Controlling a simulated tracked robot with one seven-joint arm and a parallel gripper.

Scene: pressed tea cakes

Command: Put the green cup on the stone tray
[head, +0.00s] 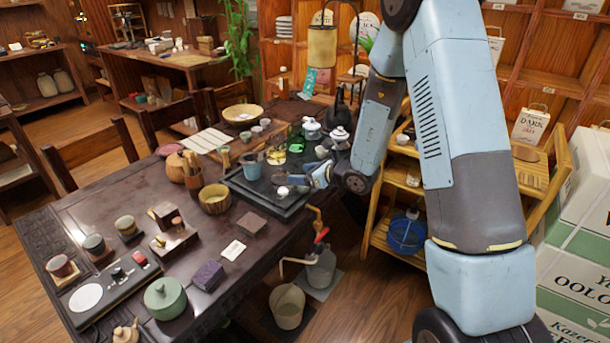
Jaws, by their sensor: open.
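The stone tray is the dark slab (262,203) on the right part of the table, holding several tea vessels. It is unclear which vessel is the green cup. An olive-green cup (126,226) stands on a coaster at the table's left. A green glassy vessel (296,142) stands at the tray's far side, and a blue-teal cup (252,166) stands on the tray. My gripper (303,182) is at the tray's right side, low and pointing left, open. A small white piece (282,191) lies just left of it; I cannot tell whether they touch.
A bamboo-coloured pot (214,200) stands left of the tray. A green lidded pot (165,298), a purple box (208,276) and a wooden stand (173,240) occupy the near left.

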